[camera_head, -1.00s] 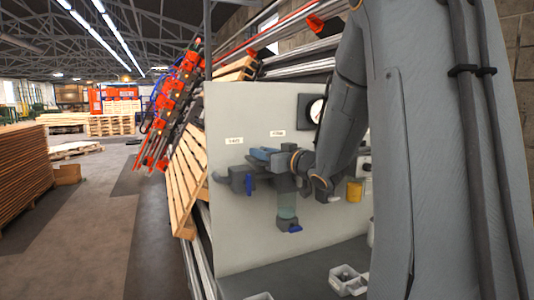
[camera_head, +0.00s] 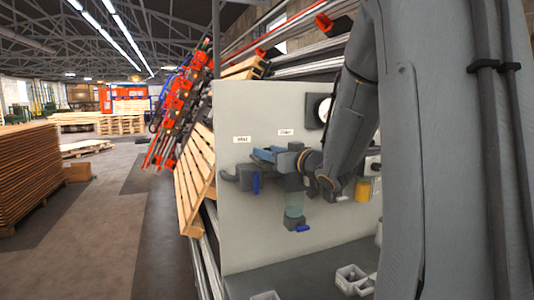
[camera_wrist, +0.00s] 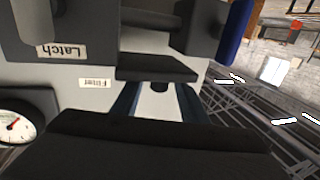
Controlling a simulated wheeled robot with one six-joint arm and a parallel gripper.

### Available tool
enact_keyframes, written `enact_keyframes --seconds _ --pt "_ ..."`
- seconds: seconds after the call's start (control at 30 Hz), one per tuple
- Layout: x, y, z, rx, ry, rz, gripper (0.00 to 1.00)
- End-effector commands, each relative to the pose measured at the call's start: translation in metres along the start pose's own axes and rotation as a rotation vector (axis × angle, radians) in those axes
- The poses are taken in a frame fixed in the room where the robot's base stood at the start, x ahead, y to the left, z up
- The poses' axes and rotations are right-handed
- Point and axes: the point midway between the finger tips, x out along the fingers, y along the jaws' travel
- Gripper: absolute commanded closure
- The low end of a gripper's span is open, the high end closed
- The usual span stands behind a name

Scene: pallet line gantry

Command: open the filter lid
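The filter (camera_head: 294,205) hangs on the pale panel in the head view, with a greenish clear bowl and a dark head. My gripper (camera_head: 264,154) is level with the top of the filter, its blue fingers pointing left. In the wrist view my gripper (camera_wrist: 157,98) shows its two blue fingers apart. A dark plate (camera_wrist: 157,68), perhaps the filter lid, crosses in front of the fingertips and hides them. I cannot tell whether the fingers touch it. A dark block with a "Latch" label (camera_wrist: 62,51) is beyond. A "Filter" label (camera_wrist: 95,83) is on the panel.
A blue handle (camera_head: 256,183) hangs left of the filter, and another blue handle (camera_head: 302,228) is below the bowl. A yellow cup (camera_head: 362,191) and a gauge (camera_wrist: 14,127) are on the panel. A grey tray (camera_head: 353,279) stands on the shelf below.

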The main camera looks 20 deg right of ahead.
Motion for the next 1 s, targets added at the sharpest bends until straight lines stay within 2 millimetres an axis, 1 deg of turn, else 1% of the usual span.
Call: enact_keyframes --seconds 0.2,0.3,0.4,0.57,1.0 --pt "-0.037 0.001 0.001 -0.002 0.001 0.004 0.6" --pt "-0.051 0.001 0.001 -0.002 0.001 0.003 0.6" --pt "-0.061 0.001 0.0 -0.001 0.001 0.003 0.6" --pt "-0.067 0.001 0.001 0.0 0.0 0.002 0.6" --pt "-0.067 0.0 0.0 -0.001 0.0 0.001 0.6"
